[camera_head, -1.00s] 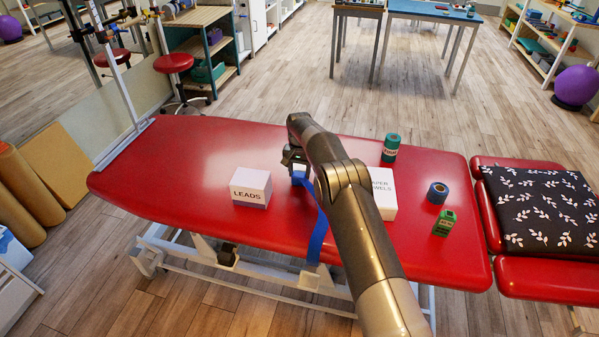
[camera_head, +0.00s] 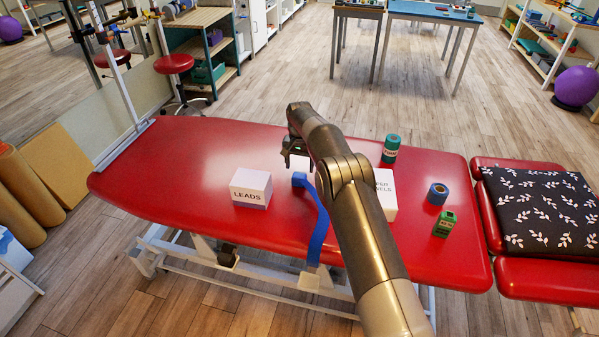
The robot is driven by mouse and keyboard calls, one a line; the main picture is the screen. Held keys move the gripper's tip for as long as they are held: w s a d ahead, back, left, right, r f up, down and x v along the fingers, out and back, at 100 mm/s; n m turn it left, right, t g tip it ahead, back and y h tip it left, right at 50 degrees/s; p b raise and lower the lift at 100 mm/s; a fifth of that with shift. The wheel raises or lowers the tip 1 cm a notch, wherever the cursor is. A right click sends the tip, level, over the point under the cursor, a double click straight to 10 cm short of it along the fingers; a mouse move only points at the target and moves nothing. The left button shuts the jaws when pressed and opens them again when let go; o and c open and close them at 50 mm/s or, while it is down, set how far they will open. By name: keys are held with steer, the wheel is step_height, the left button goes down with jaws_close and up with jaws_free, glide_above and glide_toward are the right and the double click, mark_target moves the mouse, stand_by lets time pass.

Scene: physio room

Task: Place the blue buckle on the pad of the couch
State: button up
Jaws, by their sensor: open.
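The blue buckle (camera_head: 299,180) lies on the red pad (camera_head: 205,150) of the couch, between the leads box and my arm. A blue strap (camera_head: 318,232) runs from it across the pad and down over the near edge. My gripper (camera_head: 286,163) is open and empty, a little above and beyond the buckle, apart from it. My arm hides part of the pad to the right.
A white leads box (camera_head: 250,187) stands left of the buckle. A paper towels box (camera_head: 385,195) is partly behind my arm. A green-and-dark canister (camera_head: 391,148), a blue roll (camera_head: 437,193) and a green box (camera_head: 444,224) stand farther right. The pad's left part is clear.

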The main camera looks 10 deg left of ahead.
mark_target(300, 174)
steer(key=s+d+r, duration=0.1)
steer(key=d+r, duration=0.3)
steer(key=r, duration=0.4)
steer(key=s+d+r+t, duration=0.1)
steer(key=d+r, duration=0.2)
steer(key=r, duration=0.5)
steer(key=s+d+r, duration=0.1)
steer(key=d+r, duration=0.3)
steer(key=r, duration=0.4)
steer(key=s+d+r+t, duration=0.2)
steer(key=s+d+r, duration=0.9)
steer(key=s+d, duration=0.1)
steer(key=s+d+r+t, duration=0.1)
steer(key=s+d, duration=0.3)
steer(key=s, duration=0.4)
steer(key=s+d+r, duration=0.2)
steer(key=s+d, duration=0.3)
steer(key=s, duration=0.4)
steer(key=s+d+f, duration=0.2)
steer(key=s+f, duration=0.1)
steer(key=s, duration=0.4)
steer(key=s+d+f+t, duration=0.1)
steer(key=s+f, duration=0.3)
steer(key=s, duration=0.4)
steer(key=shift+d+f+t, duration=0.3)
steer(key=shift+d, duration=0.45)
